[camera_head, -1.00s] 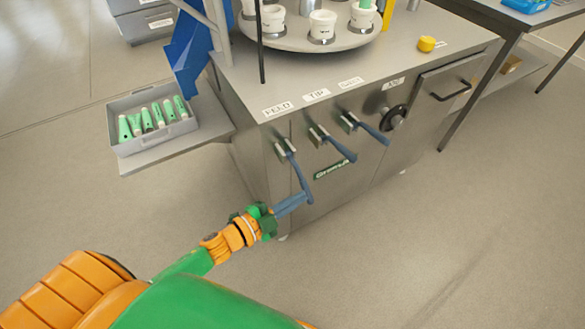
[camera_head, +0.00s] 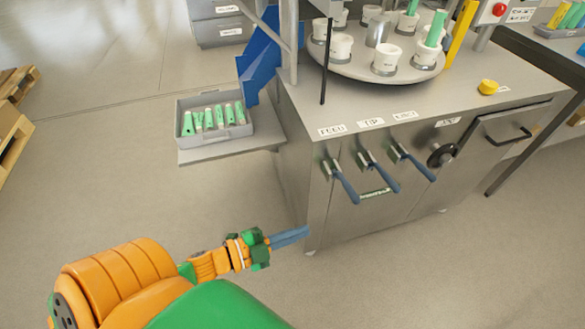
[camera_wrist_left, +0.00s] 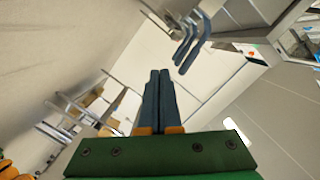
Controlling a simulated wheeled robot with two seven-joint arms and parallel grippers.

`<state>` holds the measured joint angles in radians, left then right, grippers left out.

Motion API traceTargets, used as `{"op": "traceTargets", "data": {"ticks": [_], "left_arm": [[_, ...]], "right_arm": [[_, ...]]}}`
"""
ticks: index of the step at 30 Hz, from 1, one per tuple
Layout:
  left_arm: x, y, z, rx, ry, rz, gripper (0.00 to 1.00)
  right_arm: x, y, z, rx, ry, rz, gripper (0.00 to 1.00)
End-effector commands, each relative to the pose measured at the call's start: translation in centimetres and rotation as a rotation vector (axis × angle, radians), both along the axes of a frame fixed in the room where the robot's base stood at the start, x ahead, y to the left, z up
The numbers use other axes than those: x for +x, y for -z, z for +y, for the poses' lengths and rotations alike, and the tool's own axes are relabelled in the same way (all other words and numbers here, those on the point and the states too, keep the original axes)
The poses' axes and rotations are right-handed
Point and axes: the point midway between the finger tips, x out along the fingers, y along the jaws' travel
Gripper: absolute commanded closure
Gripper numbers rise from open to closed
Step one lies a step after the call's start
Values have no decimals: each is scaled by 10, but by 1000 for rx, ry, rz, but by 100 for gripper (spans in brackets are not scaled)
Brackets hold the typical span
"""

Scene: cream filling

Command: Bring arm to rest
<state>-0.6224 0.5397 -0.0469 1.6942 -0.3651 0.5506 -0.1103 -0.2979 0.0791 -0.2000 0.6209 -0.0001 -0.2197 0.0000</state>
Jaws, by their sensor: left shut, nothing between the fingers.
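My left arm comes in from the lower left in the head view. Its left gripper (camera_head: 304,233) has blue-grey fingers pressed together with nothing between them. It hangs over the floor in front of the steel machine's left corner, below and left of the feed lever (camera_head: 346,187), apart from it. In the left wrist view the two fingers (camera_wrist_left: 160,75) lie side by side, shut, with blue levers (camera_wrist_left: 189,45) beyond them. My right gripper is in neither view.
The steel machine (camera_head: 400,185) carries feed, tip and eject levers and a turntable (camera_head: 350,65) with white cups. A grey tray (camera_head: 243,131) of green tubes sits on a side shelf. A yellow button (camera_head: 488,87) is on top.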

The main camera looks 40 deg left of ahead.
Motion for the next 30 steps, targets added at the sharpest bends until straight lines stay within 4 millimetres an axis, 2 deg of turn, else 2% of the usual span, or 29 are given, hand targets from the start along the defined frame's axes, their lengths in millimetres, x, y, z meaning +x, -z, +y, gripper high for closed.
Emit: {"op": "traceTargets", "data": {"ticks": [5,17,20,23,25,26,27,30], "left_arm": [[-10,-2,6,-1,0,0,100],[-10,-2,6,0,0,0,100],[-8,9,14,-5,-51,48,100],[-15,64,45,-34,-258,269,100],[-43,122,62,-69,-452,515,100],[-60,146,64,-83,-527,625,100],[-87,174,62,-99,-614,770,100],[-155,220,42,-115,-769,1085,100]], "right_arm": [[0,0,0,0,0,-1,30],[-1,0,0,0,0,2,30],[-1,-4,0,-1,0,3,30],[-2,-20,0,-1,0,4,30],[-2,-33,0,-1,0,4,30],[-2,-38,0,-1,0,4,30],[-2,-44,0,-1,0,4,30],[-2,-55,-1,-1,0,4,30]]}}
